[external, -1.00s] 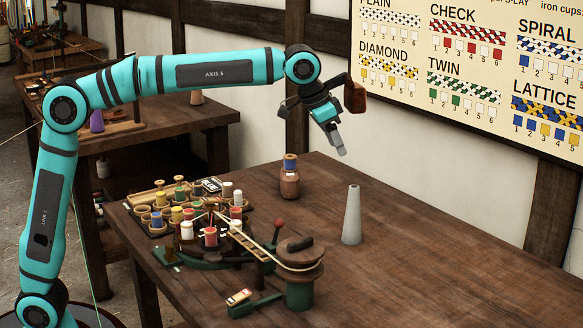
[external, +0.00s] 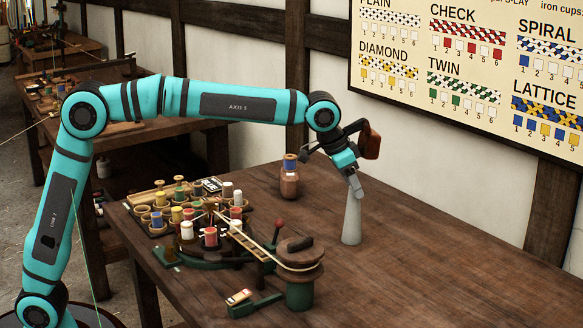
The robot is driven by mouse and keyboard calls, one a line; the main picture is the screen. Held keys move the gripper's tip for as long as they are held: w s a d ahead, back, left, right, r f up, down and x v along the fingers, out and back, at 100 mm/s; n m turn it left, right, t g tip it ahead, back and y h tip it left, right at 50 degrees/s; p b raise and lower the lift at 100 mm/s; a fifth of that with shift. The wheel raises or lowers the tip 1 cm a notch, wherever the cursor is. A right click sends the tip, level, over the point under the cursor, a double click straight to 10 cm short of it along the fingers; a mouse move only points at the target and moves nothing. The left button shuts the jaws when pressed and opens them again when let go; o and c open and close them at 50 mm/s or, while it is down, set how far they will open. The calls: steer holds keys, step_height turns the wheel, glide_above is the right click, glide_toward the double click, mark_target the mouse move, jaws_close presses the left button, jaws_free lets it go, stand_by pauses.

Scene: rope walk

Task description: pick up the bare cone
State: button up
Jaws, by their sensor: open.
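The bare cone (external: 352,222) is pale grey, tall and tapered. It stands upright on the wooden table, right of the middle. My gripper (external: 356,190) is open and points down at the top of the cone. Its fingers overlap the cone's tip in this view, and the tip is hidden behind or between them. I cannot tell whether the fingers touch the cone.
A brown bottle-shaped holder with a blue spool (external: 289,180) stands left of the cone. A wooden rack of coloured spools (external: 163,222) and a green-based braiding device (external: 299,292) fill the table's left side. The table's right side (external: 440,275) is clear.

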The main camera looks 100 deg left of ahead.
mark_target(353, 214)
steer(key=x, duration=0.3)
steer(key=shift+w+f, duration=0.15)
steer(key=shift+f, duration=0.25)
jaws_close()
steer(key=shift+r, duration=0.1)
